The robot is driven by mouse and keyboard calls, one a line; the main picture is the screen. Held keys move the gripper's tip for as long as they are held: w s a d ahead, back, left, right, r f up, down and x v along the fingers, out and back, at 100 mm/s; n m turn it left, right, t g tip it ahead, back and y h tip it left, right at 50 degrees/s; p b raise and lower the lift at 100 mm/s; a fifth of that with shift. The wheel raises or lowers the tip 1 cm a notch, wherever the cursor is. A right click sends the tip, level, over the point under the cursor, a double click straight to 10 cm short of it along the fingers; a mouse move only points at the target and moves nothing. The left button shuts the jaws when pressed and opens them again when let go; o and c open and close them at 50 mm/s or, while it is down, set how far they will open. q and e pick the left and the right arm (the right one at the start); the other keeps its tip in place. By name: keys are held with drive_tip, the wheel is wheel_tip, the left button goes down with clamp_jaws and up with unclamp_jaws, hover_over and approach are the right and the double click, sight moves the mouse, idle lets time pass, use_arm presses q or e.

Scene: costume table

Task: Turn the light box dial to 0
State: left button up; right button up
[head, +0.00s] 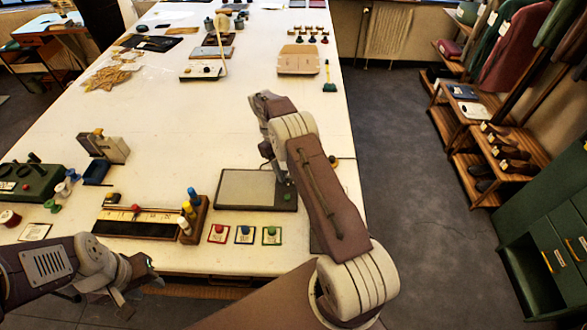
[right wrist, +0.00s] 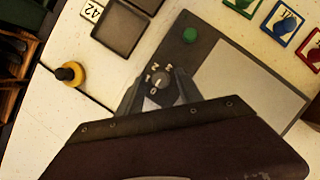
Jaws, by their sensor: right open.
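The light box (head: 243,190) is a flat dark-framed box with a pale grey panel near the table's front. In the right wrist view, its panel (right wrist: 245,85) lies to the right, with a green button (right wrist: 190,35) on the frame. Its small dark dial (right wrist: 161,79) shows there with white marks around it; a 0 is readable on the gripper side. My right gripper (right wrist: 160,93) is open, its fingers on either side of the dial; contact cannot be told. In the head view my arm hides the dial. My left gripper (head: 142,278) hangs at the table's front edge, away from the box.
Three cards with red, blue and green pieces (head: 244,235) lie in front of the box. A wooden ruler tray (head: 140,222) and a rack of coloured bottles (head: 194,220) stand left of it. A black-and-yellow knob (right wrist: 70,74) shows in the right wrist view.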

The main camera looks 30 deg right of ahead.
drive_tip(key=r, duration=0.1)
drive_tip(key=r+b, duration=0.1)
drive_tip(key=r, duration=0.2)
drive_tip(key=shift+s+d, duration=0.15)
drive_tip(key=shift+s, duration=0.15)
drive_tip(key=s+d+r+b, duration=0.3)
drive_tip(key=s+d+r, duration=0.2)
drive_tip(key=s, duration=0.4)
drive_tip(key=shift+s+d+r, duration=0.15)
drive_tip(key=shift+s+r, duration=0.25)
drive_tip(key=shift+r, duration=0.45)
